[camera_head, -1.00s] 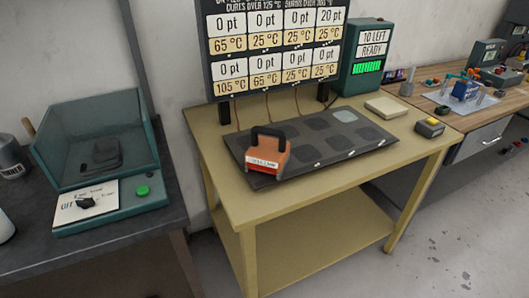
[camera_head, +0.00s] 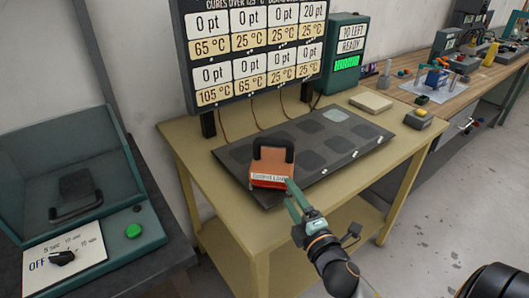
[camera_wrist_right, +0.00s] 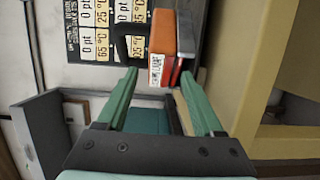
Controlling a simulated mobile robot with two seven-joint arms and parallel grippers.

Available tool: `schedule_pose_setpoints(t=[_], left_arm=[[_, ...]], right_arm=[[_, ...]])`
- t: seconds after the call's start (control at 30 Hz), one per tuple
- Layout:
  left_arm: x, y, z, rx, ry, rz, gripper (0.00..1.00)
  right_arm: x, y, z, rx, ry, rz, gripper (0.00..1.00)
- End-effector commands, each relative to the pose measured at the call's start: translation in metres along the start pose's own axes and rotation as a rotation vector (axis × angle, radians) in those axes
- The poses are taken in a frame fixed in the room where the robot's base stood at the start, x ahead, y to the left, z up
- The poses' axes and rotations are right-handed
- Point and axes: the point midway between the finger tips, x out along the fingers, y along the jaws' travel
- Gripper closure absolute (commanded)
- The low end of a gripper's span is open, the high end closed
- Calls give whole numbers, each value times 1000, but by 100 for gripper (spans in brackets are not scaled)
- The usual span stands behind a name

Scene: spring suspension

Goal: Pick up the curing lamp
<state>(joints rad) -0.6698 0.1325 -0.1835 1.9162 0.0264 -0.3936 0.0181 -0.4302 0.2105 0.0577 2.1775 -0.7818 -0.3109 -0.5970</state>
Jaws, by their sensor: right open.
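The curing lamp (camera_head: 270,167) is an orange block with a black handle and a white label. It rests on the near left part of the dark panel on the yellow table. My right gripper (camera_head: 289,190) reaches in from the lower right, with its green fingertips close to the lamp's front right side. In the right wrist view the lamp (camera_wrist_right: 163,45) lies ahead of and between the open, empty fingers (camera_wrist_right: 158,82). I cannot tell whether a finger touches it. My left gripper is not in view.
The dark panel (camera_head: 345,155) with several pads lies on the yellow table (camera_head: 185,148). A display board (camera_head: 255,50) stands behind. A teal bin with a green button (camera_head: 133,231) is at left.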

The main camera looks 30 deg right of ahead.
Motion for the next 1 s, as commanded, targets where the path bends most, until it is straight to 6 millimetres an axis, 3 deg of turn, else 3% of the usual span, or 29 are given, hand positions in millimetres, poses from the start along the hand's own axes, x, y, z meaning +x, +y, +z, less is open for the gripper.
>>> schedule_pose_setpoints(t=[0.17,0.5,0.77,1.0], left_arm=[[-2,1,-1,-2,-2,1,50],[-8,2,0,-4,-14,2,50],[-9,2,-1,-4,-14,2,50],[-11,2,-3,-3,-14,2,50]], right_arm=[[10,1,0,2,1,0,31],[62,0,0,4,1,-1,31],[78,-2,1,3,0,-2,31],[111,-4,4,3,0,-1,31]])
